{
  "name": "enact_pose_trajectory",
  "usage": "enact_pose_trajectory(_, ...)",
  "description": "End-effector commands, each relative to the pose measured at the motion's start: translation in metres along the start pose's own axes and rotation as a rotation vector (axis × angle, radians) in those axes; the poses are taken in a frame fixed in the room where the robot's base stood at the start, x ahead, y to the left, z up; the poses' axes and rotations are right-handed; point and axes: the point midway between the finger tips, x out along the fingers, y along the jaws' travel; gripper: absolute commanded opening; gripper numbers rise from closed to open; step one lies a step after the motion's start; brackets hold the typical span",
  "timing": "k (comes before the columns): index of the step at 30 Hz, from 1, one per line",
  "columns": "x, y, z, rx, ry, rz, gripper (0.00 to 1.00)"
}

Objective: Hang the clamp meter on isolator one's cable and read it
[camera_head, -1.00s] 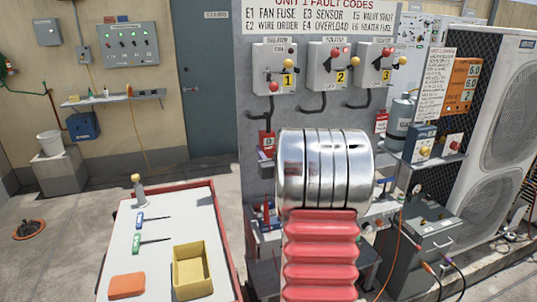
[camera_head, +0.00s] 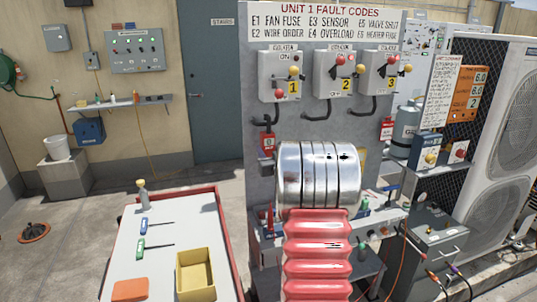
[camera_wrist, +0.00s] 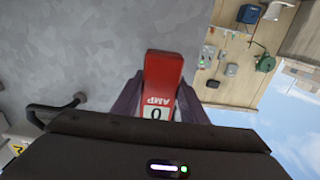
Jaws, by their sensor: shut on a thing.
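The clamp meter (camera_wrist: 163,68) is red, with a white label reading AMP and 0. It sits between the dark fingers of my gripper (camera_wrist: 159,88), which are shut on it. In the head view the red meter (camera_head: 267,143) is just left of my arm, in front of the grey board. Isolator one (camera_head: 286,76), a grey box with a yellow 1, is above it. Its dark cable (camera_head: 268,118) bends down and left just above the meter. In the wrist view a cable (camera_wrist: 55,108) shows left of the meter, with a gap between them. My arm hides most of my gripper in the head view.
Isolators two (camera_head: 338,74) and three (camera_head: 385,72) stand to the right. A table (camera_head: 160,235) with a yellow bin (camera_head: 196,275) and tools is at lower left. A shelf (camera_head: 425,172) with boxes and a large condenser (camera_head: 510,130) stand at the right.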

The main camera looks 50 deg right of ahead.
Motion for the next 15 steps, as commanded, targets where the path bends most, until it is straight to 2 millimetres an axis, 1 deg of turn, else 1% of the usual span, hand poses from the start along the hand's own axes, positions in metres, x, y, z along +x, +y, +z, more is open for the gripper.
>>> enact_pose_trajectory(11,0.022,0.0,0.0,0.0,0.001,0.0,0.11)
enact_pose_trajectory(15,0.022,0.0,0.007,0.0,0.001,0.0,0.11)
